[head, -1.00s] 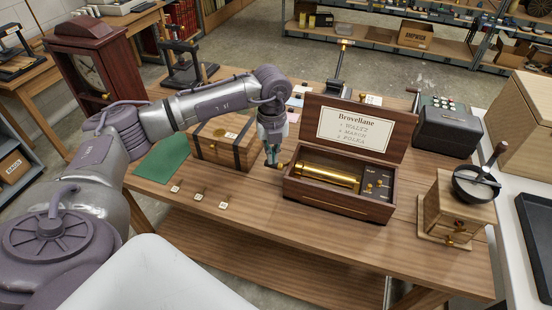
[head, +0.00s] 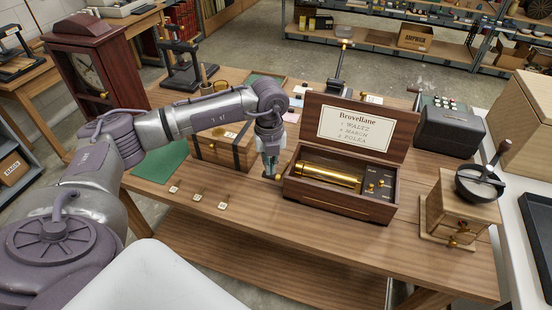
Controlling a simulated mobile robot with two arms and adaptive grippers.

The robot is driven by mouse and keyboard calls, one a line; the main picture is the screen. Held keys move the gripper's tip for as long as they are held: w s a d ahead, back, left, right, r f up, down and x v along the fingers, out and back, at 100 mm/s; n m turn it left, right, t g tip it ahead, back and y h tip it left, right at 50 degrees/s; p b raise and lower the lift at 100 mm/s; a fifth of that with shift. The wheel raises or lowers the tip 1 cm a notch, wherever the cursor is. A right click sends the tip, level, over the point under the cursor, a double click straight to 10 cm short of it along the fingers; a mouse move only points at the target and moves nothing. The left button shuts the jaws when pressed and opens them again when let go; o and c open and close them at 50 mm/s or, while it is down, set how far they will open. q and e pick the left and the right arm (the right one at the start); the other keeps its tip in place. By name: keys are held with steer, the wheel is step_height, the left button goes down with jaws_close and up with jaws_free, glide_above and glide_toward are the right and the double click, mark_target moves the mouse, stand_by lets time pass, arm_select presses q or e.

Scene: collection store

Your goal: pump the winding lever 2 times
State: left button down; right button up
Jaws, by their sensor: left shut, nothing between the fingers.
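The music box (head: 340,207) is dark wood with its lid (head: 357,130) up, showing a "Brovellane" card and a brass cylinder (head: 328,174). The winding lever (head: 279,177) shows only as a small brass-coloured bit at the box's left side; most of it is hidden by my gripper or too small to make out. My left gripper (head: 269,174) points down just left of the box, at the lever, shut and empty. I cannot tell whether its fingertips touch the lever. My right gripper is not in view.
A wooden chest with dark straps (head: 222,150) stands close left of my gripper. Small tags (head: 197,197) lie in front of it on the table. A coffee grinder (head: 460,215) and a dark keyed machine (head: 450,128) stand to the right.

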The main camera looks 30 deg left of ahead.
mark_target(269, 178)
arm_select(q)
steer(key=shift+s+f+b, duration=0.2)
steer(key=shift+f+b, duration=0.15)
steer(key=shift+f, duration=0.55)
steer(key=shift+s+d+f+b, duration=0.1)
steer(key=shift+s+f+b, duration=0.05)
steer(key=shift+f+b, duration=1)
steer(key=shift+f, duration=0.1)
steer(key=shift+f, duration=0.15)
